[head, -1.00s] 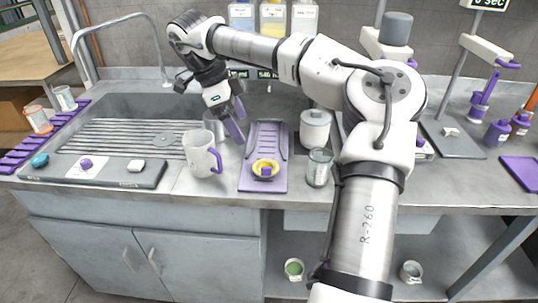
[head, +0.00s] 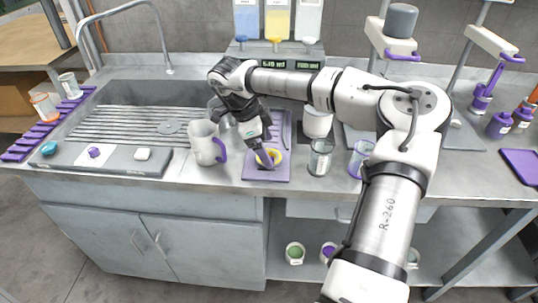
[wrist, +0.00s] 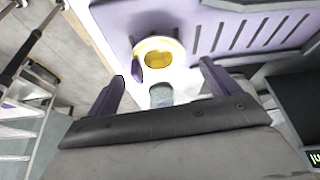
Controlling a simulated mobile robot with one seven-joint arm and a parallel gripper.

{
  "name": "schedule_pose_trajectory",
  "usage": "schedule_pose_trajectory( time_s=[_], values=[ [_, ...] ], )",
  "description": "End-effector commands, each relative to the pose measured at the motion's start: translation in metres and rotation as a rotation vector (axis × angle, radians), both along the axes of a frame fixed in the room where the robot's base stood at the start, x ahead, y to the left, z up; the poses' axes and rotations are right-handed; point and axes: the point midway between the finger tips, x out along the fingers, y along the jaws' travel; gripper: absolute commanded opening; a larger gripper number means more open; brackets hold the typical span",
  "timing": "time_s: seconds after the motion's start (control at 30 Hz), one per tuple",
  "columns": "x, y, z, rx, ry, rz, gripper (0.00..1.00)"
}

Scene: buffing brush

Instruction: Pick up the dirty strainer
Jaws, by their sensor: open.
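The strainer appears to be the round yellow-rimmed piece (head: 270,157) on the purple tray (head: 268,175) at the middle of the counter. My gripper (head: 263,158) is over the tray, its fingers partly covering the yellow piece. In the wrist view the yellow piece (wrist: 158,43) lies ahead of the tips, against the purple tray (wrist: 205,20) with its slots. My gripper (wrist: 161,72) shows there with its two purple fingers spread and nothing clearly held. I cannot tell whether a finger touches the strainer in the head view.
A white mug with a purple handle (head: 204,145) stands just left of the tray. A glass beaker (head: 320,157) and a white pot (head: 318,120) stand to its right. The sink (head: 120,120) is at left. Dispensers (head: 275,20) stand behind. The counter's front edge is close to the tray.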

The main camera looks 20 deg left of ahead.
Motion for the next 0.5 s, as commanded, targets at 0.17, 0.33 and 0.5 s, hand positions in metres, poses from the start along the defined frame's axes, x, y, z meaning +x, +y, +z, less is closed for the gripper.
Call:
schedule_pose_trajectory(
  time_s=[0.17,0.33,0.5],
  values=[
    [0.003,-0.007,-0.018,0.0,0.001,0.0,0.87],
    [0.003,-0.007,-0.02,0.0,-0.001,-0.001,0.87],
    [0.003,-0.007,-0.019,0.0,0.0,0.0,0.69]
  ],
)
